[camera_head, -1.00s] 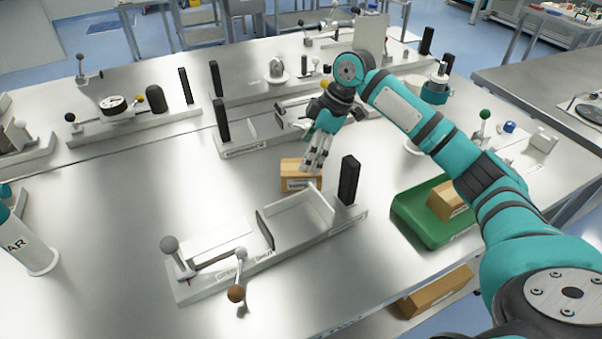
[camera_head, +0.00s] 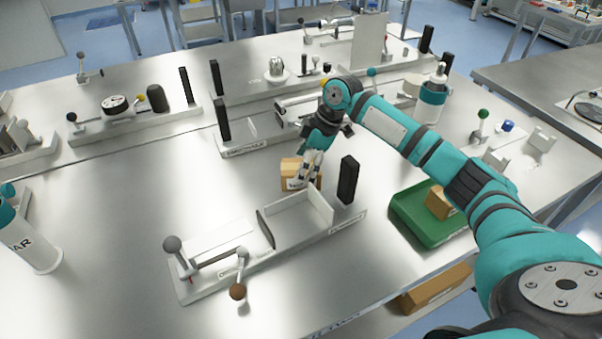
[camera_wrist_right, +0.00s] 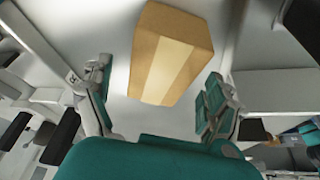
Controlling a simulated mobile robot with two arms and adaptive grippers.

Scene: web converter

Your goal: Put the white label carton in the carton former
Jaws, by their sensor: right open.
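A brown carton (camera_head: 292,172) with a pale label on its front side lies on the steel table. In the right wrist view the carton (camera_wrist_right: 172,55) shows a pale strip along its top. My right gripper (camera_head: 312,167) is open just above the carton's right part in the head view. In the wrist view the fingers are spread with the carton ahead between them, and contact cannot be told. A white fixture (camera_head: 298,222) that looks like the carton former stands in front of the carton, with an empty pocket, a black post and a lever with a brown knob. My left gripper is not in view.
A green tray (camera_head: 408,217) at right holds another brown carton (camera_head: 439,202). A long brown box (camera_head: 436,288) lies below the table's front edge. A black post (camera_head: 348,180) stands close to the right gripper. Another labelled fixture (camera_head: 243,151) stands behind. The table at left is mostly clear.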

